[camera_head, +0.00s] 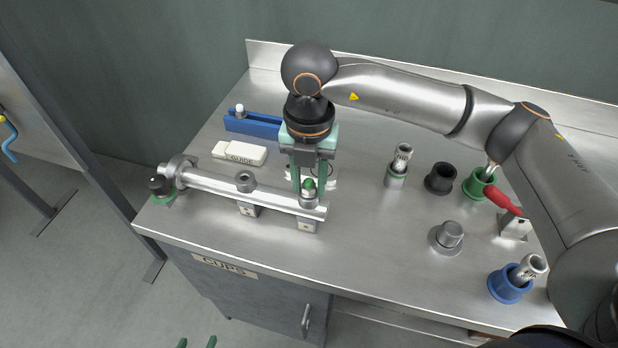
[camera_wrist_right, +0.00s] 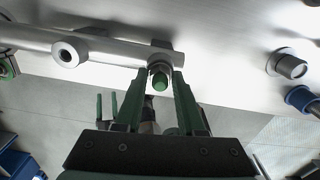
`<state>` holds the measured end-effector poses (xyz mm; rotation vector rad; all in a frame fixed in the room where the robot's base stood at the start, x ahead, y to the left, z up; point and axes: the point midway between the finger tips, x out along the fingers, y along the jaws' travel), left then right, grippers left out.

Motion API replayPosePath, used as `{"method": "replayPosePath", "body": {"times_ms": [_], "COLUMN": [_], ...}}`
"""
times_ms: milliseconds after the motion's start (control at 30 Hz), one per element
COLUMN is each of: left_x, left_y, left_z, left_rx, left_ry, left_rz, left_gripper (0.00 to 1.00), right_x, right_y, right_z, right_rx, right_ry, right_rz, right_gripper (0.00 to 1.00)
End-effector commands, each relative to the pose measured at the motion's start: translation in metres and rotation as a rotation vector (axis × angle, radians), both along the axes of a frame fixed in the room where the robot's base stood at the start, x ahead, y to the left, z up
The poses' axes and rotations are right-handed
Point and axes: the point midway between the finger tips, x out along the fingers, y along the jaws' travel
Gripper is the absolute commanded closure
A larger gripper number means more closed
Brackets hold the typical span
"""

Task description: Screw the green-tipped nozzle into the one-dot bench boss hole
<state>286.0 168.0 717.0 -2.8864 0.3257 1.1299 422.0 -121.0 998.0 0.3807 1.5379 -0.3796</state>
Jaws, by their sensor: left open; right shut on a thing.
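The green-tipped nozzle (camera_head: 309,185) is upright at the right end of the steel bar (camera_head: 220,189), over the end boss (camera_head: 309,203). The block under that boss carries a small mark that looks like one dot. My right gripper (camera_head: 307,186) points down and is shut on the nozzle. The right wrist view shows the green tip (camera_wrist_right: 160,81) between the two fingers. The nozzle's lower end and its thread are hidden, so I cannot tell how deep it sits. My left gripper (camera_head: 197,342) is open and empty at the bottom edge, off the bench.
An open boss (camera_head: 245,179) stands mid-bar, and a black-capped, green-ringed part (camera_head: 160,187) is at the left end. A white GUIDE block (camera_head: 240,153) and blue holder (camera_head: 252,124) lie behind. Several cups and a red-handled lever (camera_head: 502,199) stand right.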

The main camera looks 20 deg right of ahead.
Motion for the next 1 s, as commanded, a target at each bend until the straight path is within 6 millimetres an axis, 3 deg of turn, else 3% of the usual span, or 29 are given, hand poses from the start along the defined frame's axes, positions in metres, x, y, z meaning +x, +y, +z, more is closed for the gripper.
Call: {"method": "replayPosePath", "body": {"times_ms": [500,833,867,1000], "left_x": [0.0000,0.0000,0.0000,0.0000], "left_y": [0.0000,0.0000,0.0000,0.0000], "left_z": [0.0000,0.0000,0.0000,0.0000], "left_rx": [0.000,0.000,0.000,0.000], "left_ry": [0.000,0.000,0.000,0.000], "left_rz": [0.000,0.000,0.000,0.000], "left_gripper": [0.33,0.33,0.33,0.33], "right_x": [-0.0004,-0.0002,-0.0002,-0.0003], "right_y": [0.0005,0.0005,0.0005,0.0004], "right_z": [-0.0009,-0.0009,-0.0009,-0.0009], "right_rx": [0.000,0.000,0.000,0.000], "right_ry": [0.001,0.001,0.002,0.001], "right_rz": [-0.683,-0.755,-0.755,-0.754], "right_gripper": [0.93,0.93,0.61,0.46]}}
